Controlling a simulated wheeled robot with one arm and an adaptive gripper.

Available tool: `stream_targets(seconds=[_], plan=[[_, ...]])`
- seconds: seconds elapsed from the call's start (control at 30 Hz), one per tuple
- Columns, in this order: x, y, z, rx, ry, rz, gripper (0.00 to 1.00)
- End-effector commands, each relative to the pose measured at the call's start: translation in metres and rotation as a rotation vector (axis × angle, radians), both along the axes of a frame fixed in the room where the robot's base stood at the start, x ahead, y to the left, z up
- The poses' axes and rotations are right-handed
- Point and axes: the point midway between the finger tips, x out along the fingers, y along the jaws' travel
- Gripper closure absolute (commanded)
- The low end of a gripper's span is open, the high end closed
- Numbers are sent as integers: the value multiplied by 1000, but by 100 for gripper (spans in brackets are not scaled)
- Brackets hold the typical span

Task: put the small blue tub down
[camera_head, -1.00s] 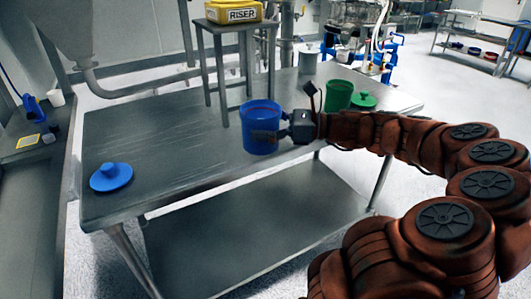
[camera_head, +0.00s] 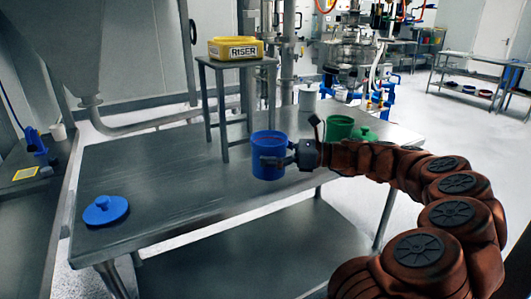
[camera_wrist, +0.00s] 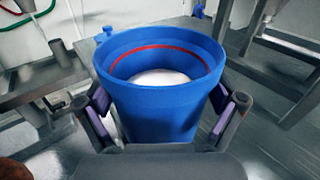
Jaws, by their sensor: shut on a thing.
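In the wrist view the tub (camera_wrist: 160,115) is open, with a red line inside and pale powder at the bottom. My gripper (camera_wrist: 165,108) is shut around it, one finger on each side. In the head view my gripper (camera_head: 279,160) comes from the right. I cannot tell whether the tub's base touches the tabletop. A blue lid (camera_head: 105,210) with a knob lies at the table's left end.
The steel table (camera_head: 180,205) is clear between the blue lid and the tub. A stool (camera_head: 222,63) bearing a yellow RISER box (camera_head: 236,48) stands behind. A green tub (camera_head: 339,128) and green lid (camera_head: 364,135) are close behind my arm. A grey container (camera_head: 308,98) stands farther back.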

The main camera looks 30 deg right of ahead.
Motion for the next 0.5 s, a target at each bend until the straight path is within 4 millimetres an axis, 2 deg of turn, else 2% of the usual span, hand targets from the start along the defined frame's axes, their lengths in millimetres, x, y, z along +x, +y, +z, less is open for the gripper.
stream_targets(seconds=[0.3,0.5], plan=[[40,-22,-5,-1,1,0,59],[56,-31,-7,1,3,2,59]])
